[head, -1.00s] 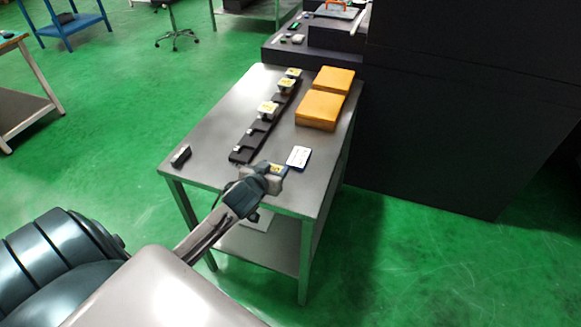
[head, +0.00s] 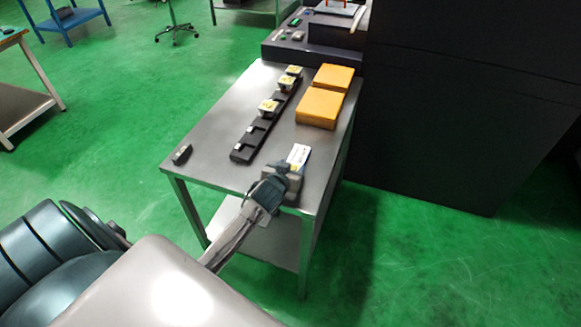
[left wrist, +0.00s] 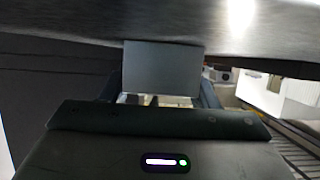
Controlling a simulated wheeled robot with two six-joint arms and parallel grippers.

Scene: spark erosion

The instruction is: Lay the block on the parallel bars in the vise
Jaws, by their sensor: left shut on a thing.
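My left gripper (head: 284,178) is at the near right corner of the steel table, low by the white card. In the left wrist view the gripper (left wrist: 160,98) is shut on a grey block (left wrist: 163,66), whose plain flat face shows between the dark fingers. In the head view the gripper mostly hides the block. I cannot make out the vise or the parallel bars in either view. My right gripper is not in view.
The steel table (head: 215,145) carries a black rack (head: 243,152) with several yellow-topped holders, two orange boxes (head: 320,106), a white card (head: 299,154) and a small dark piece (head: 182,154). A dark machine body (head: 440,120) stands to the right.

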